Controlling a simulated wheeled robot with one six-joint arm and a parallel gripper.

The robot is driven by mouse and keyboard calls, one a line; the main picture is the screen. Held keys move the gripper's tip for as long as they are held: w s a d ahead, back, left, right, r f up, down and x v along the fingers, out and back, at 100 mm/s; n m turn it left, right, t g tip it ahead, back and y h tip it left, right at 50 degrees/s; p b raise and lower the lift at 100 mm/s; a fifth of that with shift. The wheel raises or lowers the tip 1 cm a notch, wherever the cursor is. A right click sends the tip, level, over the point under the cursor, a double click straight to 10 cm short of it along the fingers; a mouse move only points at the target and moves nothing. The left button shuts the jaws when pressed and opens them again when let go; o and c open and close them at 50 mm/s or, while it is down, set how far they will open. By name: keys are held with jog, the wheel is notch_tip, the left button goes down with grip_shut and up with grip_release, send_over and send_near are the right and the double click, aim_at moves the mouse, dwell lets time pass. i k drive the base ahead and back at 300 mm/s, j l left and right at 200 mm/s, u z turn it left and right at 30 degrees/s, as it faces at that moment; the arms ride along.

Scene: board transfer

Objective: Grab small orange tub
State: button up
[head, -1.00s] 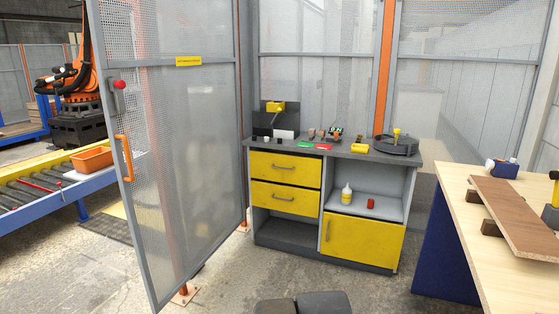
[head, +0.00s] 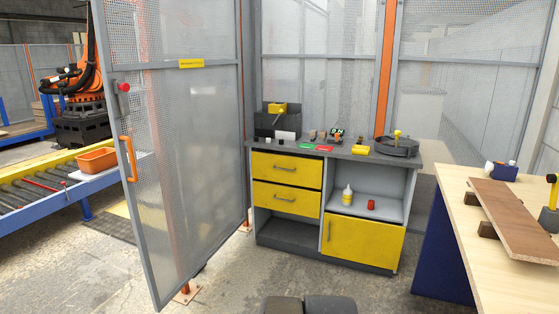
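A small orange tub (head: 97,160) sits on the roller conveyor (head: 45,192) at the left, beyond the mesh gate (head: 175,150). It is an open-topped rectangular bin, and its right end is close to the gate's orange handle (head: 128,158) in the picture. My gripper's fingers are not in view; only a dark rounded part of my own body shows at the bottom centre.
The gate stands ajar at centre left. A grey workbench (head: 330,262) with yellow drawers stands ahead, and a wooden table (head: 475,250) with a brown board (head: 510,215) is at the right. An orange robot arm (head: 88,65) stands behind the conveyor. Concrete floor is clear ahead.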

aim_at(95, 162)
jog(key=u, duration=1.3)
